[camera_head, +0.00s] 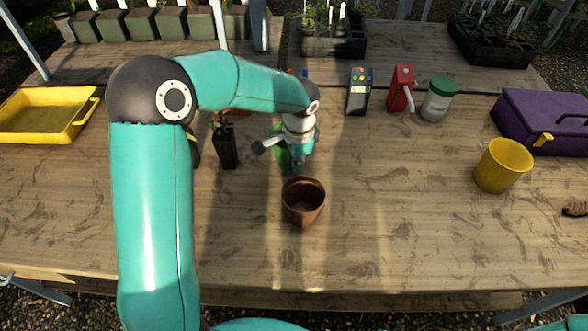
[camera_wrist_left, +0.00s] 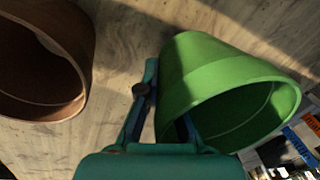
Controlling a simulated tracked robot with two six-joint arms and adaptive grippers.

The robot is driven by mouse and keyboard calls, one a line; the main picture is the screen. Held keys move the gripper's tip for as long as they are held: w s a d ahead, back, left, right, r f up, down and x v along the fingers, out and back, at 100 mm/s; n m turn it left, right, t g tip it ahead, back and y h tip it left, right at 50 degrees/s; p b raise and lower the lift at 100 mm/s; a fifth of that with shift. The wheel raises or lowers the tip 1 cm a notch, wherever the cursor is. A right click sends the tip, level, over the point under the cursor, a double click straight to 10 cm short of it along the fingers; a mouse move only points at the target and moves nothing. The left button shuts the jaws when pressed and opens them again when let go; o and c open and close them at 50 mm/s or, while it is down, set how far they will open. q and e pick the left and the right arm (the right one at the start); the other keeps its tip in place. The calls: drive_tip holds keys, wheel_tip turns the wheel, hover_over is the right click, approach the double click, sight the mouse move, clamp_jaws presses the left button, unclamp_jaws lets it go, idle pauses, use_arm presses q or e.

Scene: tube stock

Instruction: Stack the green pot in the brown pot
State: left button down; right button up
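The brown pot (camera_head: 304,214) stands upright and empty on the wooden table, nearer than my left gripper. Its rim also shows at the left of the left wrist view (camera_wrist_left: 78,50). The green pot (camera_head: 283,157) is mostly hidden behind my left gripper (camera_head: 297,164) in the head view. In the left wrist view the green pot (camera_wrist_left: 205,68) shows large, its opening toward the lower right. My left gripper (camera_wrist_left: 167,95) has one finger outside its wall and one inside, closed on the wall. I cannot tell whether the pot is off the table. My right gripper is out of view.
A dark potted plant (camera_head: 226,150) stands left of the green pot. A yellow tray (camera_head: 84,124) is far left. A black device (camera_head: 358,98), red bottle (camera_head: 401,92), green-lidded jar (camera_head: 437,104), yellow pot (camera_head: 500,172) and purple case (camera_head: 535,125) stand right. The table's front middle is clear.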

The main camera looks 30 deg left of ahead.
use_arm(q)
drive_tip(key=shift+f, duration=1.9)
drive_tip(key=c, duration=1.3)
unclamp_jaws()
wheel_tip(320, 180, up, 11)
drive_tip(key=s+d, duration=0.1)
drive_tip(key=shift+d, duration=0.15)
wheel_tip(320, 180, up, 10)
drive_tip(key=s+d+p, duration=0.1)
drive_tip(key=p, duration=0.5)
drive_tip(key=shift+m, duration=0.3)
drive_tip(key=shift+w+a+f+p, duration=0.2)
drive_tip(key=shift+a+f, duration=0.15)
drive_tip(key=shift+f, duration=2.45)
drive_tip(key=shift+w+a+f+p, duration=0.2)
drive_tip(key=shift+a+f, duration=0.1)
drive_tip(key=shift+f, duration=2.55)
drive_tip(key=shift+w+a+f+p, duration=0.1)
drive_tip(key=shift+a+f+p, duration=0.2)
drive_tip(key=shift+f, duration=2.5)
